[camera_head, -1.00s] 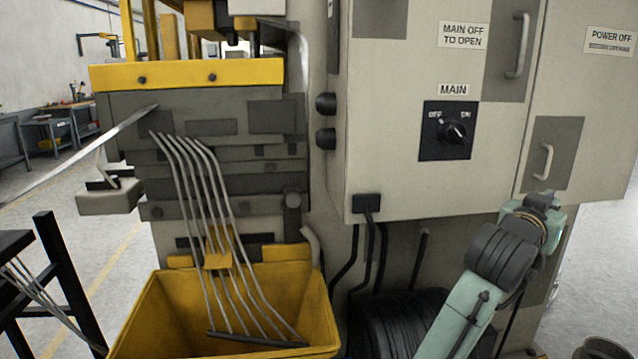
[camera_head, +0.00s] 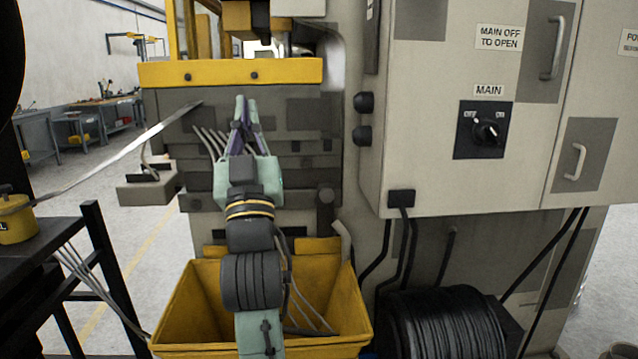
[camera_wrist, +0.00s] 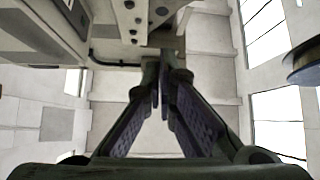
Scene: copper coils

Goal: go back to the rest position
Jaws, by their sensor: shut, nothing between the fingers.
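My gripper (camera_head: 241,112) is in the middle left of the head view, pointing up, in front of the grey press body with the yellow bar (camera_head: 230,73). Its two fingers come together at the tips and hold nothing. In the wrist view the fingers (camera_wrist: 162,75) also meet near the middle, with the ceiling and bright windows behind them. My arm rises from the bottom of the head view in front of the yellow bin (camera_head: 190,312) and hides part of it and most of the grey rods (camera_head: 207,143).
A grey cabinet with a MAIN switch (camera_head: 484,130) stands to the right. A black coil (camera_head: 445,325) lies below it. A dark table (camera_head: 60,240) with a yellow object (camera_head: 15,222) is at left. A metal strip (camera_head: 130,148) juts left from the press.

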